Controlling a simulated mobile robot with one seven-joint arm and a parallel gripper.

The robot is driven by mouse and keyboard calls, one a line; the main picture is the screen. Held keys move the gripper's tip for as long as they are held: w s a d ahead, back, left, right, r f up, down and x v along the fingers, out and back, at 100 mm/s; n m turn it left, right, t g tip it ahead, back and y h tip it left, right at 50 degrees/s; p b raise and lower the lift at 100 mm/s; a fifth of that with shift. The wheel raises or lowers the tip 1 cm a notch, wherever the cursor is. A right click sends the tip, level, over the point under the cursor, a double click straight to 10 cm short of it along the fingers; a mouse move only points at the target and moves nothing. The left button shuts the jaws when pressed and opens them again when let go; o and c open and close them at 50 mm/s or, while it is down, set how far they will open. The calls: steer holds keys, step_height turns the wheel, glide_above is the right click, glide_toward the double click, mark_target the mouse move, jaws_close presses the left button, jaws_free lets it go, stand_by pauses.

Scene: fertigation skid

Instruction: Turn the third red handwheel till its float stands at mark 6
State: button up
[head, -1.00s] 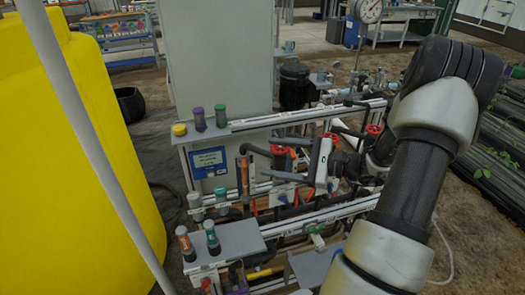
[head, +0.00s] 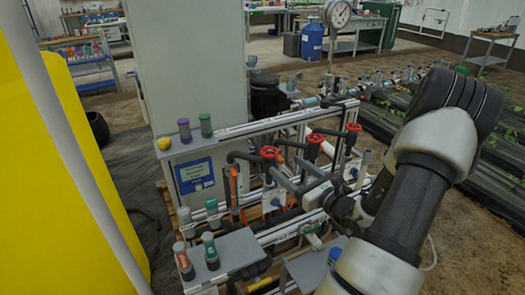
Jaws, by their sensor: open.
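Three red handwheels stand in a row on the skid: a left one (head: 269,152), a middle one (head: 314,139) and a right one (head: 353,127), the farthest away. My gripper (head: 287,168) is open and empty, with its dark fingers pointing up and left. In the picture it lies just below the left and middle wheels, apart from the right wheel. I cannot tell whether it touches anything. Upright tubes stand by the wheels, such as one at the right (head: 365,160). Their floats and scale marks are too small to read.
A metal rail (head: 270,122) runs behind the wheels. Colored-capped bottles (head: 206,126) stand on the left shelf, others (head: 184,262) on the front plate. A large yellow tank (head: 60,190) fills the left. A grey cabinet (head: 185,70) stands behind.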

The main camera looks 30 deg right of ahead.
mark_target(259, 159)
steer(key=w, duration=0.4)
steer(key=w+a+b, duration=0.1)
steer(key=w, duration=0.8)
steer(key=shift+w+a, duration=0.1)
steer(key=shift+a, duration=0.15)
steer(key=c, duration=1)
steer(key=shift+c, duration=0.2)
steer(key=shift+y, duration=0.4)
steer(key=n+g+y, duration=0.1)
steer(key=n+y, duration=0.1)
steer(key=a+n+g+y, duration=0.1)
steer(key=n+y, duration=0.1)
steer(key=y, duration=0.1)
steer(key=shift+s+y+p, duration=0.2)
steer(key=shift+y+p, duration=0.1)
steer(key=shift+p, duration=0.1)
steer(key=shift+s+a+n+g+y, duration=0.15)
steer(key=shift+a+n+g+y, duration=0.1)
steer(key=shift+n+g+y, duration=0.8)
steer(key=shift+s+a+n+g+y, duration=0.2)
steer(key=shift+n+g+y, duration=0.35)
steer(key=shift+n+y, duration=0.5)
steer(key=shift+y, duration=0.3)
steer(key=o, duration=1)
